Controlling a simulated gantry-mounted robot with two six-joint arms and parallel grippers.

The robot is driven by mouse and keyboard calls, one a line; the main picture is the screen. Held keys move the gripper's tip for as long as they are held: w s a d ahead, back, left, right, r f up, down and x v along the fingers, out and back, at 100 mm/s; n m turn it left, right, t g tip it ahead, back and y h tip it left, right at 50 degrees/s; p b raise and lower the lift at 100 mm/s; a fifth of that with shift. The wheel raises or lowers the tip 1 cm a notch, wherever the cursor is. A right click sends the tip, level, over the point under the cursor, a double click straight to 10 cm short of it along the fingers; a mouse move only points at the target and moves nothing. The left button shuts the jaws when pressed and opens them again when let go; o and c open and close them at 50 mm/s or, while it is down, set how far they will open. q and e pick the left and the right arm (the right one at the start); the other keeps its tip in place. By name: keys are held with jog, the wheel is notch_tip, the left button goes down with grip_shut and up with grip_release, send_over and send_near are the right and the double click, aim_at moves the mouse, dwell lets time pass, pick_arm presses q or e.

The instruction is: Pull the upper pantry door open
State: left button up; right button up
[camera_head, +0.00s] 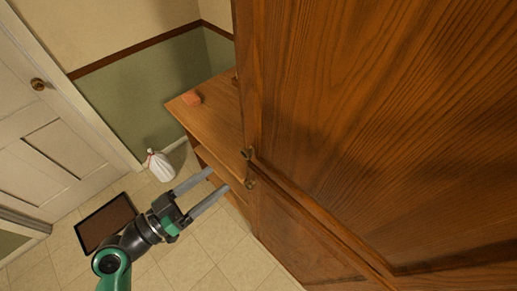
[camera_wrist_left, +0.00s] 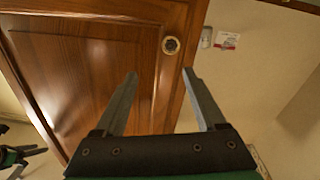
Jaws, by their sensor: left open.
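The upper pantry door (camera_head: 370,120) is a large brown wood panel filling the right of the head view, and it looks shut. Its small round knob (camera_head: 247,153) is at its lower left corner. The lower door (camera_head: 300,240) is below, with another knob (camera_head: 250,184) near its top. My left gripper (camera_head: 219,178) is open and empty, its fingers pointing toward the knobs and apart from them. In the left wrist view, a wood door (camera_wrist_left: 85,75) has a round knob (camera_wrist_left: 171,45) beyond the open fingertips (camera_wrist_left: 160,73).
A wooden counter (camera_head: 218,105) with a small orange block (camera_head: 191,98) adjoins the pantry at the left. A white room door (camera_head: 50,120) stands at far left.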

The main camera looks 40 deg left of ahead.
aim_at(244, 155)
pick_arm(q)
jog(key=shift+n+y, duration=0.3)
jog(key=shift+y, duration=0.2)
jog(key=w+p, duration=0.1)
jog(key=w, duration=0.2)
jog(key=w+f+p, duration=0.1)
jog(key=w, duration=0.2)
jog(key=w+a+p, duration=0.1)
jog(key=w, duration=0.2)
jog(key=shift+w+f, duration=0.2)
jog(key=shift+w, duration=0.15)
jog(key=shift+w+d+f, duration=0.1)
jog(key=shift+w, duration=0.25)
pick_arm(e)
jog(key=shift+s+r, duration=0.25)
jog(key=shift+r, duration=0.9)
pick_arm(q)
grip_shut()
